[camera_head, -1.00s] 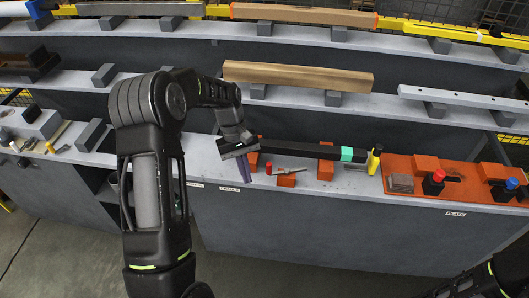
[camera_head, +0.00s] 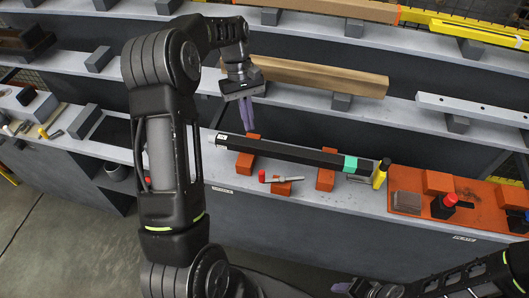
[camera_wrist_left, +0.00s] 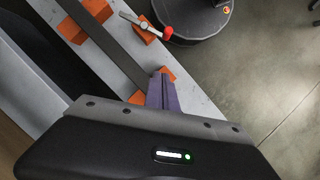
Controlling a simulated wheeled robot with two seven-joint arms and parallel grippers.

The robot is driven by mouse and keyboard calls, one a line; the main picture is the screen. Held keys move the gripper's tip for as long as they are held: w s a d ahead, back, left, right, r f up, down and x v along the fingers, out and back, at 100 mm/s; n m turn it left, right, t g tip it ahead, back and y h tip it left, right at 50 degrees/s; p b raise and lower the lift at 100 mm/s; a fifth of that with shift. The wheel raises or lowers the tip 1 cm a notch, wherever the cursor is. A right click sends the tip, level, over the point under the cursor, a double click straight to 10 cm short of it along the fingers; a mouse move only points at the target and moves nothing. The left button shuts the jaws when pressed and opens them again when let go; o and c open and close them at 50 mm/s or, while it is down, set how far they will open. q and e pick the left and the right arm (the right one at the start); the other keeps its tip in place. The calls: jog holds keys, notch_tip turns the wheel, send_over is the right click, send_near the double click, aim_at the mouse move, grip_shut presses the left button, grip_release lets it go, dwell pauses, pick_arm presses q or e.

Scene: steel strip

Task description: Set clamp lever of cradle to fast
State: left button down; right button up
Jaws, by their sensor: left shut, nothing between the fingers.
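The cradle is a row of orange blocks (camera_head: 326,179) on the lower bench, bearing a long black bar (camera_head: 290,152) with a green band. The clamp lever (camera_head: 285,179), a small grey bar with a red end, sits on an orange block in front of the black bar. In the left wrist view the lever (camera_wrist_left: 142,24) and its red end also show, beyond my fingertips and apart from them. My left gripper (camera_head: 247,124) has its purple fingers shut and empty, above and behind the left part of the black bar.
A yellow bottle-like item (camera_head: 380,174) stands by the bar's right end. An orange tray (camera_head: 470,217) with blocks and knobs lies to the right. A shelf with a wooden beam (camera_head: 318,77) rises behind. The bench's front edge has free space before it.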

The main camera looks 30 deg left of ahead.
pick_arm(q)
jog(key=s+d+f+p, duration=0.2)
jog(key=s+d+f, duration=0.3)
jog(key=f, duration=0.4)
jog(key=shift+d+p, duration=0.35)
jog(key=shift+d, duration=0.3)
jog(key=shift+f, duration=0.1)
